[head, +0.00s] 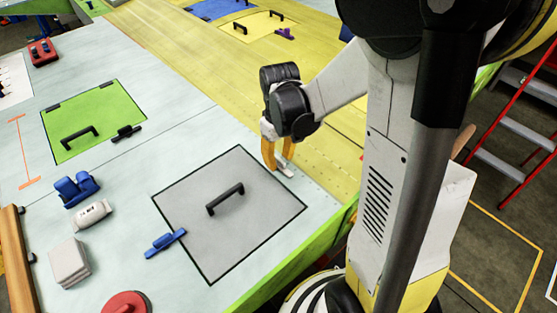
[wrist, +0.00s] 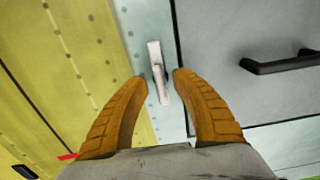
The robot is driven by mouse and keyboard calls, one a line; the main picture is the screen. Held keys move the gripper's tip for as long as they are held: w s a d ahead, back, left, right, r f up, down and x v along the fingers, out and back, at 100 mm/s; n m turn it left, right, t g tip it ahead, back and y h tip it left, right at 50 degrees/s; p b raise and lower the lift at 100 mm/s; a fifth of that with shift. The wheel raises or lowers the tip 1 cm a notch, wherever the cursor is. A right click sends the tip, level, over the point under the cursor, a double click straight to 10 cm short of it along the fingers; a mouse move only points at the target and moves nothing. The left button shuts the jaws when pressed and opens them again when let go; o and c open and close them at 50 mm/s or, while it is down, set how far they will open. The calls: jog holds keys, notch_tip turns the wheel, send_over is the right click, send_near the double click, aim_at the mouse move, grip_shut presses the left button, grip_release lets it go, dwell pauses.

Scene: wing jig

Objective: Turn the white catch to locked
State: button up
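The white catch (wrist: 157,70) is a narrow bar with a raised middle, on the pale strip beside the grey panel (wrist: 230,25). In the wrist view it lies roughly parallel to the panel's edge and does not cross it. In the head view the catch (head: 286,171) is partly hidden by my gripper. My gripper (wrist: 160,78) is open, with its orange fingers on either side of the catch's lower half. I see a gap on both sides; whether the fingertips touch the surface I cannot tell. The gripper (head: 277,164) points down in the head view.
The grey panel has a black handle (head: 225,199) and a blue catch (head: 165,243) at its left edge. A green panel (head: 95,115), blue clamp (head: 76,188), white roll (head: 91,215), pale block stack (head: 69,262) and red disc (head: 127,304) are farther left.

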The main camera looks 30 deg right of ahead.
jog(key=shift+f, duration=0.25)
grip_shut()
